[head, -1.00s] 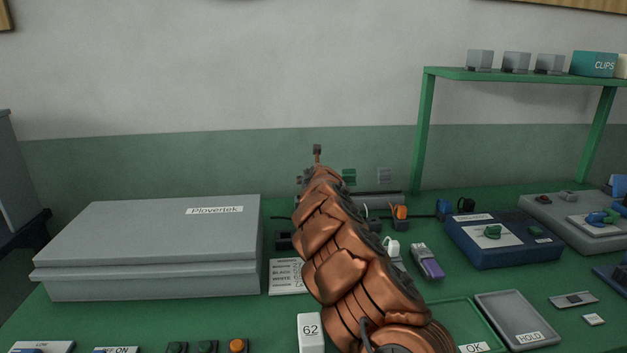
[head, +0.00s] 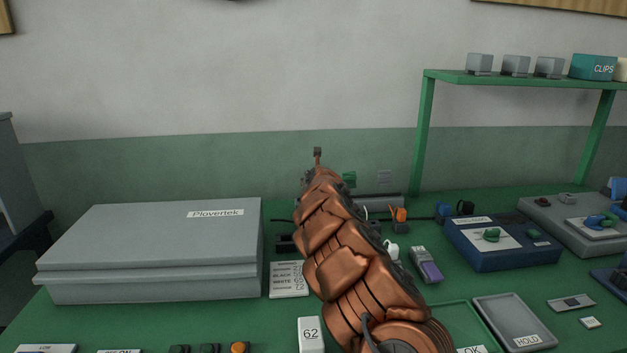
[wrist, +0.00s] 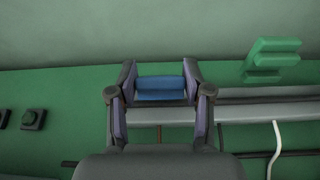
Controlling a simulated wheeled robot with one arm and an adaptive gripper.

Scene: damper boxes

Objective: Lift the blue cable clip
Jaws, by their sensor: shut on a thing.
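In the wrist view, a blue cable clip (wrist: 161,84) sits between the two fingers of my gripper (wrist: 160,94). The fingers are shut on its left and right ends. Behind it is the green bench surface, below the pale wall. In the head view my copper-coloured arm hides the gripped clip and most of the gripper. I cannot tell from these views how high the clip is above the bench.
A grey Plovertek case (head: 150,250) stands left of my arm. A grey rail (wrist: 265,110) and a white wire (wrist: 275,150) lie right of the gripper, with a green block (wrist: 272,60) behind. Orange (head: 398,214) and white clips (head: 391,249) are right of my arm.

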